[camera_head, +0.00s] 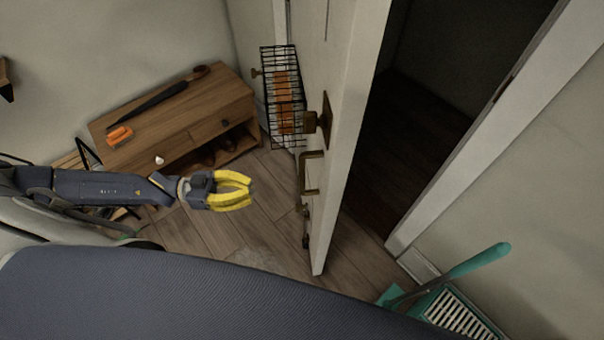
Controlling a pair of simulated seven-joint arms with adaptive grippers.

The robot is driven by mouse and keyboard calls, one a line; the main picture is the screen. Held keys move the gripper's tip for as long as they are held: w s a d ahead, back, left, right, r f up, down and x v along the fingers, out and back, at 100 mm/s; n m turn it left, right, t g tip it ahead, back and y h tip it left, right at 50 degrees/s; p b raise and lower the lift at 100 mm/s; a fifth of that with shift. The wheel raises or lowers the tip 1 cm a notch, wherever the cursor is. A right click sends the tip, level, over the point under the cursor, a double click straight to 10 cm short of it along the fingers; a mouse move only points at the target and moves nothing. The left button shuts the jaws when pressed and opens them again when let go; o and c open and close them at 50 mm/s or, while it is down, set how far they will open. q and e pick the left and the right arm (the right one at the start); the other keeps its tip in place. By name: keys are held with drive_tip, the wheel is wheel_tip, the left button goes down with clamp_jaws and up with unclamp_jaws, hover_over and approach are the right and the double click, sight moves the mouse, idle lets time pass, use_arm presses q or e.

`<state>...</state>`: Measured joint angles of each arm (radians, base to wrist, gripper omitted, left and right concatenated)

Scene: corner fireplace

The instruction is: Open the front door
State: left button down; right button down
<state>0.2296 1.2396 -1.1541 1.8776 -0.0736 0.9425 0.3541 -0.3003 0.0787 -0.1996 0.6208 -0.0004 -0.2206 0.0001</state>
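The front door (345,130) is a pale panel that stands ajar, with a wide dark opening to its right. It has a brass knob on a plate (318,121) and a brass pull handle (309,172) below it on the side facing left. My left gripper (250,190), with yellow fingers, is to the left of the door and apart from the handle. Its fingers curve with a gap between them, and I see nothing held. My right gripper does not show.
A wooden shoe cabinet (215,100) stands at the left wall with an umbrella (160,98) and an orange item (119,135) on top. A black wire rack (268,90) is near the door. A teal-handled tool (470,265) is at lower right. Floor between cabinet and door is clear.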

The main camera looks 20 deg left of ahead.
use_arm(q)
drive_tip(key=s+d+n+t+h, duration=0.2)
drive_tip(key=s+d, duration=0.5)
drive_tip(key=d, duration=0.4)
drive_tip(key=m+t+y, duration=0.9)
drive_tip(key=m+y, duration=0.3)
approach(322, 176)
drive_tip(key=shift+f+x, duration=0.2)
drive_tip(key=shift+x, duration=3)
drive_tip(key=shift+a, duration=0.1)
